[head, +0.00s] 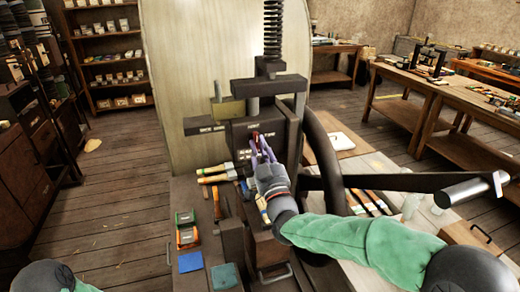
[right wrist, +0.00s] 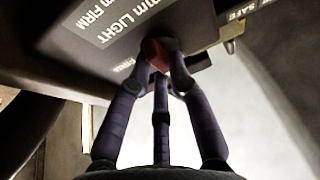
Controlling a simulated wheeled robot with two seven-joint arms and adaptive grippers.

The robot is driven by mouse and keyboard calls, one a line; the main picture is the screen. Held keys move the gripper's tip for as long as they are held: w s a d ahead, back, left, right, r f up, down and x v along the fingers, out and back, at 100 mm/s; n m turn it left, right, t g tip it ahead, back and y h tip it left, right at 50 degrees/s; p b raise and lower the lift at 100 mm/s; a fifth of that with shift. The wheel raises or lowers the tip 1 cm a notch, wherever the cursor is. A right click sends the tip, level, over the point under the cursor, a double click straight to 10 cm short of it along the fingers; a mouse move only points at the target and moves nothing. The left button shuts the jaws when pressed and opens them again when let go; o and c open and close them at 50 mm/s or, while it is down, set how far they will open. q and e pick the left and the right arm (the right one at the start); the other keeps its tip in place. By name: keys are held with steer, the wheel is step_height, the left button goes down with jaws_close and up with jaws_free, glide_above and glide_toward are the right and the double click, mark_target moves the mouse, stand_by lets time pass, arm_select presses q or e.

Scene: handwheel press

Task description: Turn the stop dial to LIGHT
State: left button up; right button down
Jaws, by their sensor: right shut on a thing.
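The stop dial, a small red knob (head: 256,136), sits on the dark front panel of the press (head: 240,131). In the right wrist view the red knob (right wrist: 154,52) is between my fingertips. My right gripper (head: 262,149) reaches up to the panel and is shut on the dial. White lettering reading LIGHT and FIRM (right wrist: 118,25) shows on the panel beside the knob. The dial's pointer is hidden by my fingers, so I cannot tell its setting. Only part of my left arm shows at the lower left; its gripper is out of view.
A spring (head: 273,28) stands above the press. A handwheel bar with a grey handle (head: 462,192) extends to the right, close to my right arm.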

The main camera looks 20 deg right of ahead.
steer(key=shift+f, duration=0.1)
steer(key=c, duration=1.1)
jaws_free()
steer(key=shift+c, duration=0.2)
steer(key=v, duration=1.2)
